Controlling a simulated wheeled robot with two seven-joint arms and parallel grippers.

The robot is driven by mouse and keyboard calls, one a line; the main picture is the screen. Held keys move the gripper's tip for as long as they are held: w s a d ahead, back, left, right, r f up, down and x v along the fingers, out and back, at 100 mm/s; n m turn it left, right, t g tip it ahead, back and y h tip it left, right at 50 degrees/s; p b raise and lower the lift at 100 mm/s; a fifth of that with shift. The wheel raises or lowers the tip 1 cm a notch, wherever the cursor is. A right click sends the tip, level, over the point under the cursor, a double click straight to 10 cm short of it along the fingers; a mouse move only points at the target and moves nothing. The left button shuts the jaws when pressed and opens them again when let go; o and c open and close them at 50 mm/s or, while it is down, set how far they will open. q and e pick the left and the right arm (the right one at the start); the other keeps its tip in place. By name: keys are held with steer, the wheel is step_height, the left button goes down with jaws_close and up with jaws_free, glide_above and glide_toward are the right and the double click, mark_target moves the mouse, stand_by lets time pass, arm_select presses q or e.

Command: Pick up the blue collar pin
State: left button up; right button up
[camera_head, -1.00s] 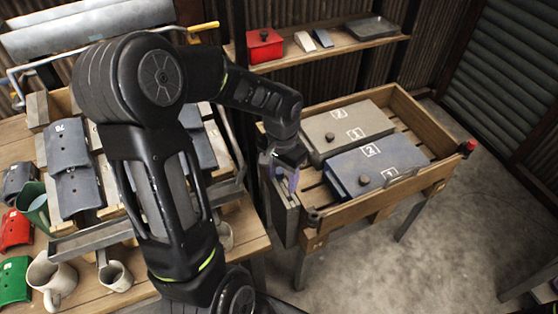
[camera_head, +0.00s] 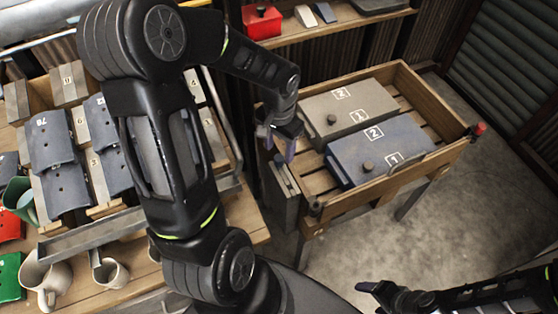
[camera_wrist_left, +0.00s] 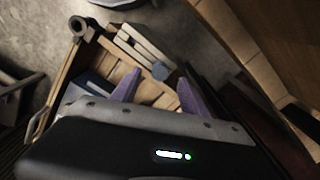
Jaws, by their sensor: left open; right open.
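A small blue round piece (camera_wrist_left: 160,70), which looks like the blue collar pin, shows in the left wrist view at the edge of a grey slotted holder (camera_wrist_left: 143,48). In the head view this holder (camera_head: 285,185) hangs on the near left end of the wooden cart; I cannot make out the pin there. My left gripper (camera_head: 280,148) is above the holder, open, with purple fingers. In the left wrist view the blue piece shows between the left gripper's fingertips (camera_wrist_left: 157,80), apparently beyond them. My right gripper (camera_head: 372,296) is open and empty at the bottom right.
The wooden cart (camera_head: 440,150) holds a grey block (camera_head: 352,105) and a blue block (camera_head: 380,145), both numbered. A workbench at left carries numbered plates (camera_head: 50,137), mugs (camera_head: 45,280) and a metal rail. A shelf with a red box (camera_head: 262,22) stands behind.

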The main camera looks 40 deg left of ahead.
mark_target(279, 158)
arm_select(q)
steer(key=shift+s+f, duration=0.1)
steer(key=shift+f, duration=2.55)
jaws_close()
